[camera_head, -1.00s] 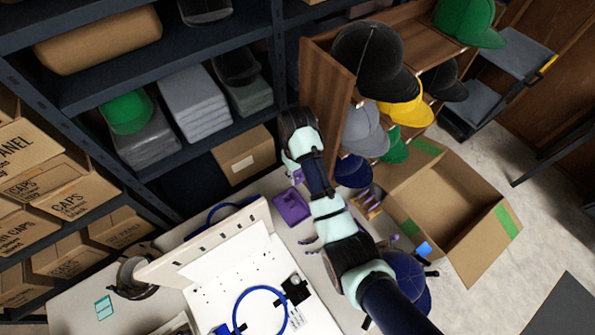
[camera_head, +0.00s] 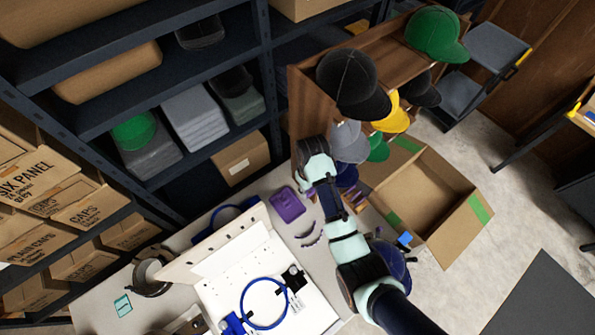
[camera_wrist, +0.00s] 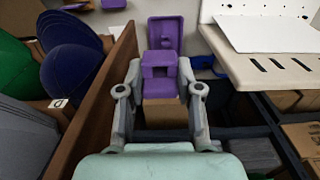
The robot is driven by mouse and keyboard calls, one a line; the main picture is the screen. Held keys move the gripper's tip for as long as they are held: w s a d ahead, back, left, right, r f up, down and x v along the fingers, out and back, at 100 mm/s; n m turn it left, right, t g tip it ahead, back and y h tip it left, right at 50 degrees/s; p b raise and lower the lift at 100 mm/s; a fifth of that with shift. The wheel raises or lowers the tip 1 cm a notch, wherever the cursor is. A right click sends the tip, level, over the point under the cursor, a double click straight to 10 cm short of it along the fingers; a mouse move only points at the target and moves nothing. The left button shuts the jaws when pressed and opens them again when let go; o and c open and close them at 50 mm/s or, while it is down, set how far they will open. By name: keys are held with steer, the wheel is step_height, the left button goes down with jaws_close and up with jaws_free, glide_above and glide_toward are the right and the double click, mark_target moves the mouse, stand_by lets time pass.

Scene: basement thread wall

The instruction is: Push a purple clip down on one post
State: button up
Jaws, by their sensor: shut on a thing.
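A purple clip (camera_wrist: 160,66) with a square opening sits between the fingertips of my gripper (camera_wrist: 160,78) in the wrist view. The gripper is shut on it. In the head view my gripper (camera_head: 311,188) hangs by the low end of the wooden cap rack, and the clip is too small to make out clearly. A purple tray (camera_head: 287,204) lies on the white bench to the left of the gripper. It also shows behind the clip in the wrist view (camera_wrist: 166,30). I cannot make out any post with certainty.
A white panel (camera_head: 200,257) and a blue cable loop (camera_head: 264,304) are on the bench at lower left. The wooden rack (camera_head: 305,100) with several caps stands close by. A small wooden holder (camera_head: 356,202) and an open cardboard box (camera_head: 433,213) are to the right.

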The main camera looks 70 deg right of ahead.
steer(key=s+a+p, duration=0.2)
steer(key=s+a, duration=0.2)
steer(key=s, duration=0.7)
steer(key=s+a+p, duration=0.3)
steer(key=s+a, duration=0.2)
steer(key=s, duration=0.6)
steer(key=shift+a, duration=0.1)
